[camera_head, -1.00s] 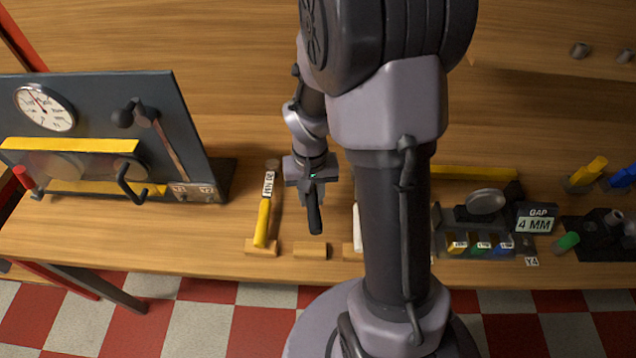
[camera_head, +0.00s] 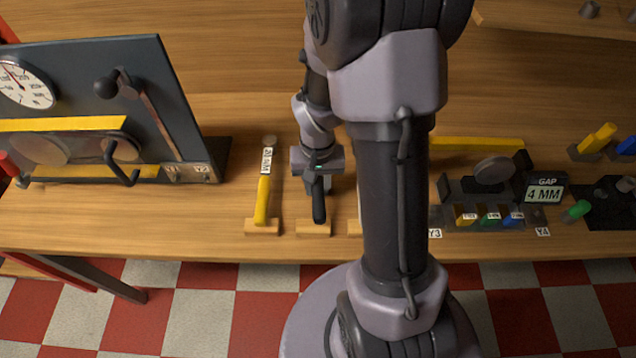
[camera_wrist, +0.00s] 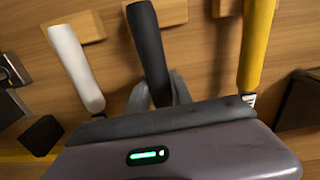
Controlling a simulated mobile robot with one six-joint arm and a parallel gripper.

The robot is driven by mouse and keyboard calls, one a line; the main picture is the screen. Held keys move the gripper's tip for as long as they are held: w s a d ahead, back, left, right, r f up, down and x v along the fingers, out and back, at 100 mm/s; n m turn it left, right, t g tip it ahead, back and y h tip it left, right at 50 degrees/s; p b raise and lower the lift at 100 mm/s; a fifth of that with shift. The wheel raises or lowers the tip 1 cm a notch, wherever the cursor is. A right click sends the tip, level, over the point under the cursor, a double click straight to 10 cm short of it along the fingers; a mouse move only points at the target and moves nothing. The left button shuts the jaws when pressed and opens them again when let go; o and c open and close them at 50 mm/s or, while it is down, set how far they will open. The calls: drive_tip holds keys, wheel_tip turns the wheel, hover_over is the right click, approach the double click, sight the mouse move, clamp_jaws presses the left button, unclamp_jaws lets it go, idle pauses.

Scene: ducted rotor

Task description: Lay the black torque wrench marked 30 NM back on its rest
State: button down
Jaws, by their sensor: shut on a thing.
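My gripper (camera_head: 318,182) is shut on the black torque wrench (camera_head: 319,208), whose handle points toward the bench's front edge. In the wrist view the black handle (camera_wrist: 149,42) rises from between my fingers (camera_wrist: 160,92). Its marking is hidden. The handle end lies over the middle wooden rest block (camera_head: 312,229), which also shows behind it in the wrist view (camera_wrist: 164,12). I cannot tell whether handle and block touch. The wrench's head is hidden by my gripper.
A yellow wrench (camera_head: 263,200) lies on the left rest block (camera_head: 262,228); a white-handled wrench (camera_wrist: 75,65) lies on the other side. A dark gauge panel (camera_head: 165,85) stands at left. A gap display (camera_head: 544,193) and small colored parts are at right.

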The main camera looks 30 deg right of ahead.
drive_tip(key=shift+f, duration=0.3)
drive_tip(key=shift+f+b, duration=0.4)
drive_tip(key=c, duration=1.1)
unclamp_jaws()
drive_tip(key=shift+o, duration=0.2)
wheel_tip(320, 180, up, 18)
drive_tip(key=p, duration=0.8)
drive_tip(key=s+a+r+n+t+y+b, duration=0.1)
drive_tip(key=s+a+r+t+b, duration=0.1)
drive_tip(key=s+a+r, duration=0.3)
drive_tip(key=s+a+r+t+y+b, duration=0.1)
drive_tip(key=s+a+r, duration=0.4)
drive_tip(key=a, duration=0.5)
drive_tip(key=t+b, duration=0.1)
drive_tip(key=t, duration=0.1)
drive_tip(key=shift+s+a+r+n+t, duration=0.15)
drive_tip(key=shift+s+r+n+t, duration=0.15)
drive_tip(key=shift+r+n+t, duration=0.1)
